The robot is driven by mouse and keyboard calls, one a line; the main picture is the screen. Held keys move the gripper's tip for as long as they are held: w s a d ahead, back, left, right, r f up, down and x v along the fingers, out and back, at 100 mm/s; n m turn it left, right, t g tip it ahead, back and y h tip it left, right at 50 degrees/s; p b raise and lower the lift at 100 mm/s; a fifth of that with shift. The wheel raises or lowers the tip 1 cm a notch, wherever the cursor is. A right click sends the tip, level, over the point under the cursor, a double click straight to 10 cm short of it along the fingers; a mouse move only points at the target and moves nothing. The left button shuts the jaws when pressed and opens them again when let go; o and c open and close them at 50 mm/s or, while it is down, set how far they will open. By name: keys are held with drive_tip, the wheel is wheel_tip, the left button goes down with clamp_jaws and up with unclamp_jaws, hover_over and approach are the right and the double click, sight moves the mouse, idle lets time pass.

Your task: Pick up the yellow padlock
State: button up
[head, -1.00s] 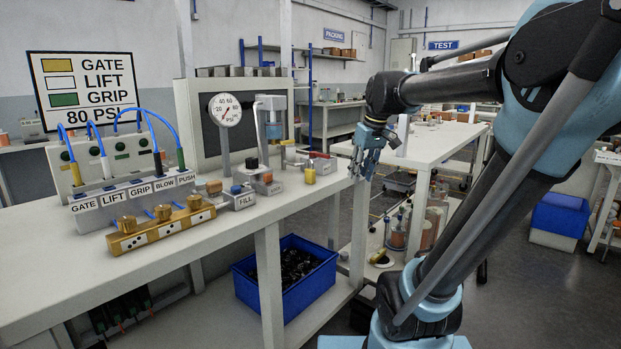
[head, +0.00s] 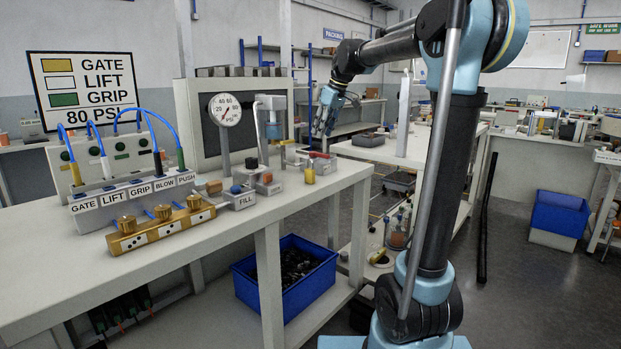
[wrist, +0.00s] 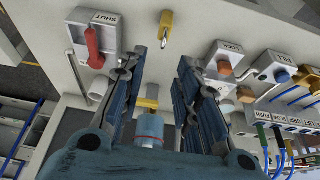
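The yellow padlock (head: 310,175) sits on the workbench near its right front edge in the head view. In the wrist view the padlock (wrist: 165,22) shows at the top centre, with its metal shackle visible, beyond my fingertips. My gripper (head: 327,122) is above the far right part of the bench, higher than the padlock and behind it. In the wrist view my gripper (wrist: 163,65) has its two blue fingers spread apart with nothing between them. It is not touching the padlock.
A red-handled SHUT valve (wrist: 92,45) is left of the padlock in the wrist view. FILL block (head: 240,198) and other blocks stand left of it in the head view. The gauge (head: 225,110) and valve row (head: 160,232) are further left. A blue bin (head: 325,290) is under the bench.

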approach(310, 160)
wheel_tip(310, 160, down, 5)
drive_tip(key=w, duration=0.2)
drive_tip(key=shift+w+a+f, duration=0.15)
drive_tip(key=shift+a+f, duration=0.35)
drive_tip(key=shift+f, duration=0.25)
drive_tip(key=shift+w+a+f, duration=0.2)
drive_tip(key=shift+a+f, duration=0.3)
drive_tip(key=shift+f, duration=0.2)
drive_tip(key=shift+w+a+f, duration=0.15)
drive_tip(key=shift+a+f, duration=0.4)
drive_tip(key=shift+f, duration=0.2)
clamp_jaws()
